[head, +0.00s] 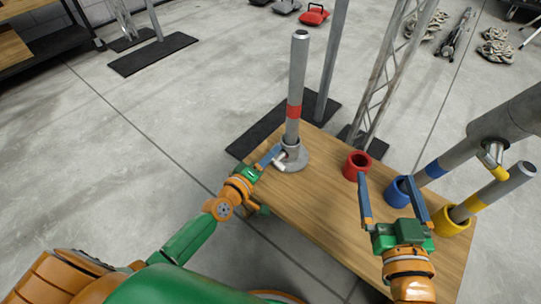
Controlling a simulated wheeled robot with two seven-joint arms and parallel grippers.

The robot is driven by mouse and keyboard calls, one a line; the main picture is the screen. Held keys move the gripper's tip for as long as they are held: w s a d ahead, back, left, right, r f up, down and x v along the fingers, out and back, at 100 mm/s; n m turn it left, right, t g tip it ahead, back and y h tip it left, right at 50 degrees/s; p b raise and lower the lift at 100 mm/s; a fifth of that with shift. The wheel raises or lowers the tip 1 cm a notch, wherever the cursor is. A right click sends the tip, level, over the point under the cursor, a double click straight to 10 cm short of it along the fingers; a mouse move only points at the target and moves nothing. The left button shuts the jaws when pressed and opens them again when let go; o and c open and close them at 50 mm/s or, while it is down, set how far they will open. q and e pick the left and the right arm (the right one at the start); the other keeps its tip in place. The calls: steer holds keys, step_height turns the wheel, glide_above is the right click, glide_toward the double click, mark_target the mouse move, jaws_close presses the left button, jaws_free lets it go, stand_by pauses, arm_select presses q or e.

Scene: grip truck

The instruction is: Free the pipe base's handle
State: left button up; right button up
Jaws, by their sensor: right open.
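The pipe base (291,160) is a grey round foot on the wooden table. An upright grey pipe (297,75) with a red band stands in it. Its short pale handle (281,157) sticks out on the left side. My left gripper (275,153) has its fingertips at this handle, touching or very close. The fingers overlap in this view, so I cannot tell whether they are shut on it. My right gripper (386,180) is open and empty over the right part of the table, with its fingers spread near a blue cup (397,193).
A red cup (357,165) and a yellow cup (451,224) stand on the wooden table (310,200). Tilted grey pipes with blue (436,168) and yellow (489,194) bands are at the right. Metal truss (385,75) and a pole (332,60) rise behind the table.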

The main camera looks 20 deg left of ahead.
stand_by(0.3)
arm_select(q)
steer(key=p+v, duration=0.1)
steer(key=v, duration=0.5)
steer(key=shift+s+p, duration=0.3)
steer(key=shift+p, duration=0.1)
arm_select(e)
steer(key=s+f+g, duration=0.1)
steer(key=f+g, duration=0.1)
steer(key=f, duration=0.1)
steer(key=s+d+f+g+h, duration=0.1)
steer(key=s+f+g, duration=0.1)
steer(key=f, duration=0.2)
steer(key=s+d+f+g+h, duration=0.1)
steer(key=s+f+g, duration=0.1)
steer(key=f, duration=0.1)
steer(key=shift+d+f+g, duration=0.2)
steer(key=shift+d+g, duration=0.05)
steer(key=shift+g, duration=0.15)
arm_select(q)
steer(key=shift+s+a+r, duration=0.1)
steer(key=shift+s, duration=0.15)
arm_select(e)
steer(key=shift+s+d+f+g, duration=0.1)
steer(key=shift+s+f+g, duration=0.2)
steer(key=shift+f, duration=0.1)
